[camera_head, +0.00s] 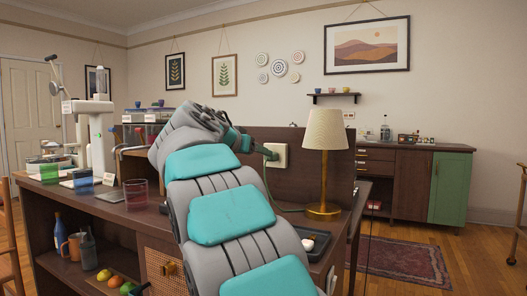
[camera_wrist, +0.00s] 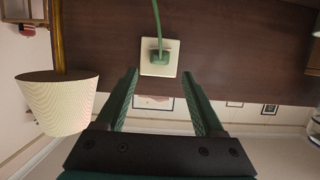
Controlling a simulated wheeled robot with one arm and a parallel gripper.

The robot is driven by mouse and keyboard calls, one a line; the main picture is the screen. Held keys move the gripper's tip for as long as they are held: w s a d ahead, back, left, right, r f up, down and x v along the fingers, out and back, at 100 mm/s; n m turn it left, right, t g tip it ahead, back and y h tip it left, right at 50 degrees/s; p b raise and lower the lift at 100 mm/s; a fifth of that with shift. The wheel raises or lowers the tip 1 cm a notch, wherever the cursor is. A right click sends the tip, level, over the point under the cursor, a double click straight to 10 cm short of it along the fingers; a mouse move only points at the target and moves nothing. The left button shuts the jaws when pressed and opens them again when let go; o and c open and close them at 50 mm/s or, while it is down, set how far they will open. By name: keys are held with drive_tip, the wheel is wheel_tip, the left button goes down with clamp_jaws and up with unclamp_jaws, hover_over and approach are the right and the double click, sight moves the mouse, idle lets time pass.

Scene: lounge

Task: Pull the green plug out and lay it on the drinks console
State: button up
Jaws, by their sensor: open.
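The green plug (camera_head: 270,153) sits in a cream socket plate (camera_head: 281,162) on a dark upright panel, beside the lamp. In the wrist view the green plug (camera_wrist: 158,57) shows against the socket plate (camera_wrist: 172,68), its green cord running up out of the picture. My gripper (camera_wrist: 160,76) is open, its two green fingers apart on either side of the plug's line; nothing is between them. In the head view my arm hides most of the gripper. A dark wooden console (camera_head: 120,206) carrying coloured glasses stands in front.
A lamp (camera_head: 325,150) with a cream shade and brass stem stands right of the socket. A red glass (camera_head: 136,194) and a blue glass (camera_head: 83,181) stand left of my arm. A green-doored cabinet (camera_head: 450,188) is at the back right.

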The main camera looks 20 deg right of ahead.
drive_tip(key=shift+p+x, duration=0.55)
drive_tip(key=shift+x, duration=3.85)
drive_tip(key=shift+c, duration=0.2)
drive_tip(key=c, duration=1.1)
drive_tip(key=o, duration=1.2)
